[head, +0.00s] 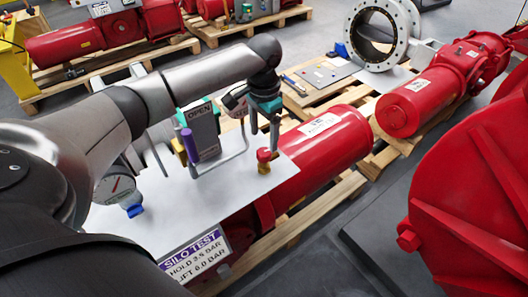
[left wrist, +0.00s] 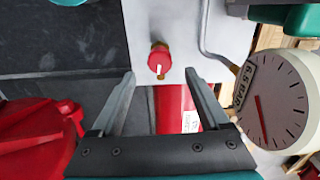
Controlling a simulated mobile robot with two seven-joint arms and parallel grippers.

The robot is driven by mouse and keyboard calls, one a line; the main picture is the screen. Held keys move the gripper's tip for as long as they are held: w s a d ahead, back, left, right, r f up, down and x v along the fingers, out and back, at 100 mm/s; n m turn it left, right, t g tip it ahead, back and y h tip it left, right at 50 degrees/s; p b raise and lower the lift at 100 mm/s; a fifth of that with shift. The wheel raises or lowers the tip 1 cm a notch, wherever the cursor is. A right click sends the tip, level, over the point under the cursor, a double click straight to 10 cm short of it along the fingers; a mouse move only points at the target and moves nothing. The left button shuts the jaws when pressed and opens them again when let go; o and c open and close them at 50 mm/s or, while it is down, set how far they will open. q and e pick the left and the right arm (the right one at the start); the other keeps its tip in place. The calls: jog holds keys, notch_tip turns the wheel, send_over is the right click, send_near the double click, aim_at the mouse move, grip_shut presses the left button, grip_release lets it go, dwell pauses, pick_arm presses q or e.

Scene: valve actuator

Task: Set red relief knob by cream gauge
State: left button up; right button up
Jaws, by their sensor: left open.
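The red knob (head: 264,155) sits on a brass fitting near the right edge of the light metal panel (head: 160,212). In the left wrist view the knob (left wrist: 159,59) shows a white pointer mark toward the picture's bottom. My left gripper (head: 264,138) is open above the knob. In the left wrist view its fingertips (left wrist: 160,74) stand on either side of the knob's line, apart from it. My right gripper is not in view.
A SILO TEST sign (head: 195,255) reads hold 3.5 bar, lift 6.0 bar. A green OPEN box (head: 201,125), a purple-topped part (head: 189,145) and a bent pipe (head: 232,158) stand beside the knob. Another white gauge (head: 115,187) is at left. A red cylinder (head: 320,150) lies behind.

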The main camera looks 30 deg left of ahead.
aim_at(264, 151)
pick_arm(q)
notch_tip(264, 151, down, 6)
jog(key=shift+r+b, duration=0.1)
jog(key=shift+b, duration=0.6)
jog(key=shift+c, duration=0.4)
grip_shut()
